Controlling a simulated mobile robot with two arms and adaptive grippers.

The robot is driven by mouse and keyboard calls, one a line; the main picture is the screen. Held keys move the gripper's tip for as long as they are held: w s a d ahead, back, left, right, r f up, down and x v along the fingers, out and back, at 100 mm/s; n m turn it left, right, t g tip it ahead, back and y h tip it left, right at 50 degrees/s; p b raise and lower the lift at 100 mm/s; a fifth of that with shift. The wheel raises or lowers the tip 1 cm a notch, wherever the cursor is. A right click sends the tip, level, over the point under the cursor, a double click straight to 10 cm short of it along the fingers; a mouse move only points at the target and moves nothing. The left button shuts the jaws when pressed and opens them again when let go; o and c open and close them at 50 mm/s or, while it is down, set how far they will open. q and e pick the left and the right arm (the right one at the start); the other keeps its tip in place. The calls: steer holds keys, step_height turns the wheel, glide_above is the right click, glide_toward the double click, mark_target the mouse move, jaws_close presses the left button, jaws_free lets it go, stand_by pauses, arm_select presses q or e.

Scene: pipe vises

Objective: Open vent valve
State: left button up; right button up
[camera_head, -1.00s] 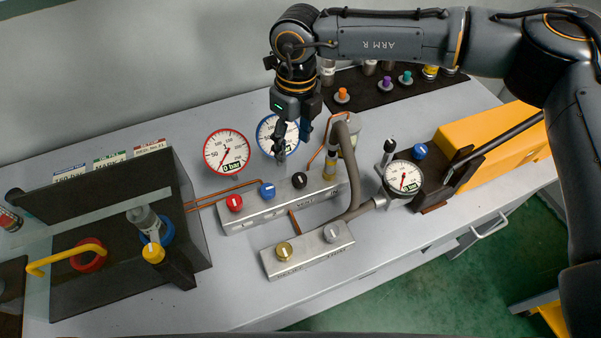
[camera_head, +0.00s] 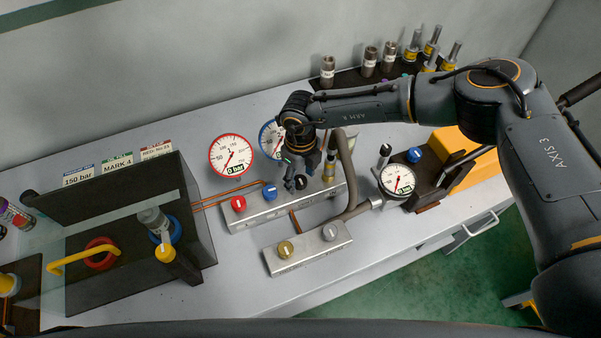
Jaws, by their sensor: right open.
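The rear metal valve block (camera_head: 258,214) carries a red knob (camera_head: 238,204), a blue knob (camera_head: 270,193) and a black knob (camera_head: 302,182). The front metal block (camera_head: 308,254) carries a gold knob (camera_head: 285,248) and a grey knob (camera_head: 330,232). The lettering is too small to tell which knob is the vent valve. My right gripper (camera_head: 295,184) is open and points down at the black knob, partly hiding it; I cannot tell whether it touches. My left gripper is not in view.
A red-rimmed gauge (camera_head: 231,155) and a half-hidden blue-rimmed gauge (camera_head: 268,138) stand behind the rear block. A grey hose (camera_head: 348,168) and a white gauge (camera_head: 397,179) are close on the right. A dark box (camera_head: 140,250) is at left.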

steer(key=shift+f, duration=0.15)
steer(key=c, duration=1.2)
steer(key=shift+o, duration=0.2)
steer(key=shift+f+n+b, duration=0.1)
steer(key=shift+n+b, duration=0.2)
steer(key=shift+b, duration=0.35)
steer(key=n+b, duration=1.1)
steer(key=b, duration=0.5)
steer(key=shift+w+f+n+b, duration=0.1)
steer(key=shift+f+n+b, duration=0.05)
steer(key=shift+n+b, duration=0.2)
steer(key=shift+r+n+b, duration=0.15)
steer(key=shift+n+b, duration=0.75)
steer(key=shift+n, duration=0.2)
steer(key=shift+r+n+b, duration=0.1)
steer(key=shift+n+b, duration=0.75)
steer(key=shift+n, duration=0.2)
steer(key=o, duration=1.2)
steer(key=shift+c, duration=0.2)
